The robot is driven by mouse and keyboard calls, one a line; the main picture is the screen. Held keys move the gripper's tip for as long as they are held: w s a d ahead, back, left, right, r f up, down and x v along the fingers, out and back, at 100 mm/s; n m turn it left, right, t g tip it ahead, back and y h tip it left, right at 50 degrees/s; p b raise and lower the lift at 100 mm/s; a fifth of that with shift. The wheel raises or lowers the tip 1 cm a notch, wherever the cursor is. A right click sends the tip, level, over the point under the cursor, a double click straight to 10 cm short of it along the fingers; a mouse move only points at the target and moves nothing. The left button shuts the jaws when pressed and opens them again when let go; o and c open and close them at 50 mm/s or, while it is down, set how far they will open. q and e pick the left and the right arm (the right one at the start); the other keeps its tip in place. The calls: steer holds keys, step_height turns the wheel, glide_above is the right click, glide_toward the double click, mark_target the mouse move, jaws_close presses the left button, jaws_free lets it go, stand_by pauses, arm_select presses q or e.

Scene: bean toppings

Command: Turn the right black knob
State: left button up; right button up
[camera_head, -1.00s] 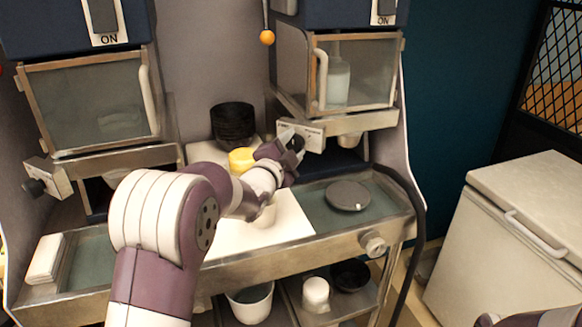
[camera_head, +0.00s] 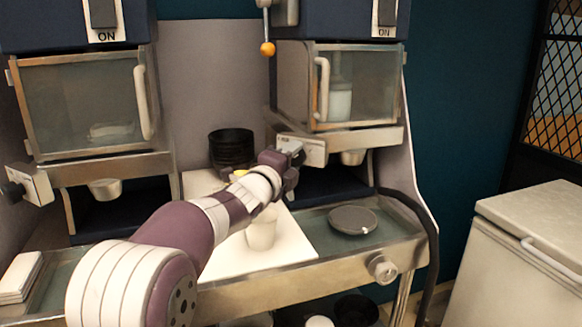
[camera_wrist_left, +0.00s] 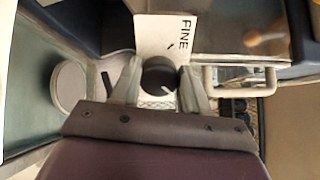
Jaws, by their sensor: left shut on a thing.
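The right black knob (camera_wrist_left: 160,75) sits on a white dial plate (camera_wrist_left: 163,35) marked "FINE" in the left wrist view. A pale pointer line shows on its face. My left gripper (camera_wrist_left: 161,88) is shut on the knob, with one finger on each side of it. In the head view, my left gripper (camera_head: 288,158) is at the white plate (camera_head: 314,152) below the right machine's glass door, and it hides the knob. My right gripper is not in view.
A left machine has its own black knob (camera_head: 12,192). A black stack of bowls (camera_head: 231,148) and a white cup (camera_head: 262,232) stand near my arm. A dark round lid (camera_head: 352,220) lies on the counter. A white chest (camera_head: 530,250) stands at right.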

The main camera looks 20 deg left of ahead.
arm_select(q)
steer(key=shift+f, duration=0.25)
steer(key=o, duration=0.9)
steer(key=shift+o, duration=0.7)
steer(key=shift+r, duration=0.15)
steer(key=b+v, duration=0.1)
steer(key=v, duration=1.1)
steer(key=shift+s+b, duration=0.3)
steer(key=shift+b, duration=0.1)
